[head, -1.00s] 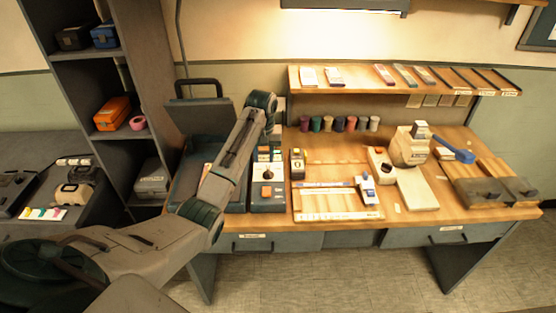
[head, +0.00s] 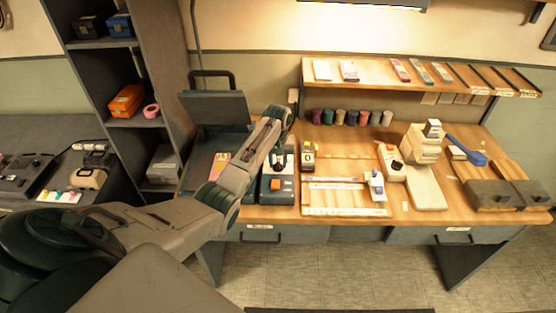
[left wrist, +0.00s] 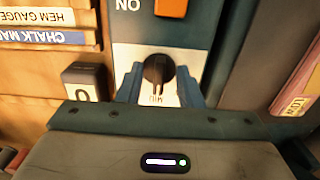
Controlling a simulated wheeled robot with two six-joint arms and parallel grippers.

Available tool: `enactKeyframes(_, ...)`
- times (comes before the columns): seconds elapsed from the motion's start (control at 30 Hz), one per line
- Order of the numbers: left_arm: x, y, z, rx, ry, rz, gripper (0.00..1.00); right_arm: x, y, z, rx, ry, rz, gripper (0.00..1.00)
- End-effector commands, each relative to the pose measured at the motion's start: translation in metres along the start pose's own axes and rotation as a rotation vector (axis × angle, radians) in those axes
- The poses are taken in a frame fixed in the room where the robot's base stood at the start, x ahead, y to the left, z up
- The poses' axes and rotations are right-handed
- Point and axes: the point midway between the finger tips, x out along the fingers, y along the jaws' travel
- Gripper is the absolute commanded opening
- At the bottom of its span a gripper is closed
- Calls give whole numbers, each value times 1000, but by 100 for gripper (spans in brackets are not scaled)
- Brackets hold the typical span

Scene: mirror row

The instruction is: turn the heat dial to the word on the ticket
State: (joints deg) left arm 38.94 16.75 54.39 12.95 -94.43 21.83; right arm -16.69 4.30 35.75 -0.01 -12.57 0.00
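The heat dial is a round black knob (left wrist: 158,70) on a white plate, with the word MID just below it in the left wrist view. In the head view the dial (head: 279,161) is on a dark teal unit with an orange switch, partly behind my left arm. My left gripper (left wrist: 158,78) has one teal finger on each side of the dial, with small gaps showing, so it looks open around it. My right gripper is not in view.
A block marked 0 (left wrist: 82,92) stands beside the dial unit.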

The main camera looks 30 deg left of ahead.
Motion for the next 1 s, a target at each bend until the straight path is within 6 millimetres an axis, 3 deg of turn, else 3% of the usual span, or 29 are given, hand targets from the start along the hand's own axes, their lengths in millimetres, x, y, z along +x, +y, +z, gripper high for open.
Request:
enactKeyframes(0.23,1,0,0,0,0,0,33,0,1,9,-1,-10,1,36)
enactKeyframes(0.4,1,0,0,0,0,0,0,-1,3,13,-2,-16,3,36)
enactKeyframes(0.77,-1,1,0,-30,-1,0,0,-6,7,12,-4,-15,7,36)
enactKeyframes(1.0,-4,2,0,-160,-1,0,0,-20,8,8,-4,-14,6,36)
